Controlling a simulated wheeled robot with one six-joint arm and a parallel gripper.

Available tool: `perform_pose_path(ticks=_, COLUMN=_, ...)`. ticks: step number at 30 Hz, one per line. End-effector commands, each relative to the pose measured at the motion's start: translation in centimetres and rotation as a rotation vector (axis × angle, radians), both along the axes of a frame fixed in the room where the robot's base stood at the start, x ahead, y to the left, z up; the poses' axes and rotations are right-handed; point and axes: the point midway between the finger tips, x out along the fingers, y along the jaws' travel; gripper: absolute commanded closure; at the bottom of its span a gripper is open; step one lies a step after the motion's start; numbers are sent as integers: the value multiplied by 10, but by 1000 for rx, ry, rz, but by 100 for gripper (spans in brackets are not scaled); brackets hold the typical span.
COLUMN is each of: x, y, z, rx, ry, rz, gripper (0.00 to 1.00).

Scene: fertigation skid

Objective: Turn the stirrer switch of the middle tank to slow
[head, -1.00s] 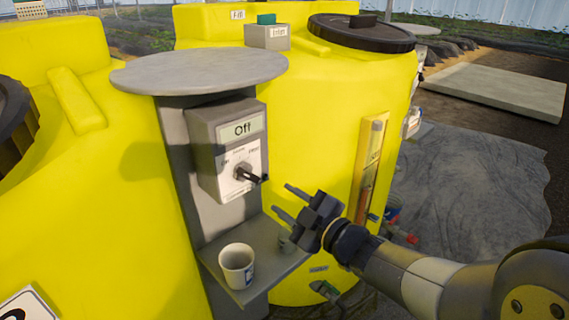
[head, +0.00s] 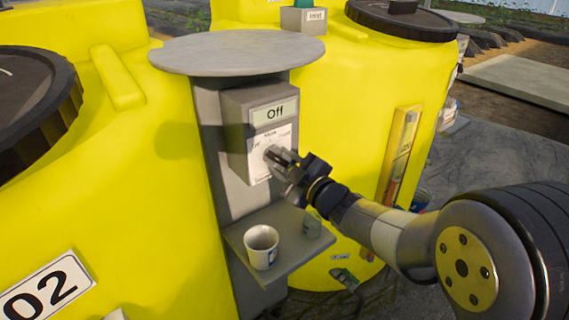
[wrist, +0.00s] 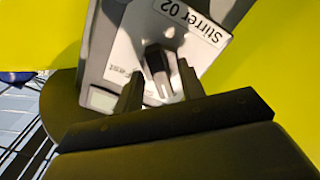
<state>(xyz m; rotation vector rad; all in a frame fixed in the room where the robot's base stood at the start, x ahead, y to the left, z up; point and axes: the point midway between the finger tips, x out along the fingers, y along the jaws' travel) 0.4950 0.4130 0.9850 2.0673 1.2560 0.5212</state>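The stirrer switch is a grey box (head: 236,132) on a post between two yellow tanks, its display (head: 274,112) reading "Off". The tank on the left (head: 140,180) bears an "02" sign (head: 46,292). The wrist view shows a "Stirrer 02" label (wrist: 190,20) on the switch plate and the dark knob (wrist: 157,66). My gripper (wrist: 160,88) is open, one finger on each side of the knob, with gaps visible. In the head view my gripper (head: 277,158) is at the switch face and hides most of the knob.
A round grey top (head: 235,50) overhangs the box. A yellow gauge panel (head: 400,150) is on the right tank.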

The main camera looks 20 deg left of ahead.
Motion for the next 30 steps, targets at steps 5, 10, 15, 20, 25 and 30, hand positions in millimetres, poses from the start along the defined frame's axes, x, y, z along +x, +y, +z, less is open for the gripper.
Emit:
perform_pose_path(ticks=5, x=0, y=0, z=0, rx=0, ry=0, rz=0, gripper=68)
perform_pose_path(ticks=10, x=0, y=0, z=0, rx=0, ry=0, rz=0, gripper=82)
perform_pose_path(ticks=15, x=0, y=0, z=0, rx=0, ry=0, rz=0, gripper=96)
perform_pose_path(ticks=20, x=0, y=0, z=0, rx=0, ry=1, rz=0, gripper=100)
perform_pose_path(ticks=25, x=0, y=0, z=0, rx=6, ry=12, rz=0, gripper=100)
perform_pose_path(ticks=30, x=0, y=0, z=0, rx=31, ry=63, rz=0, gripper=100)
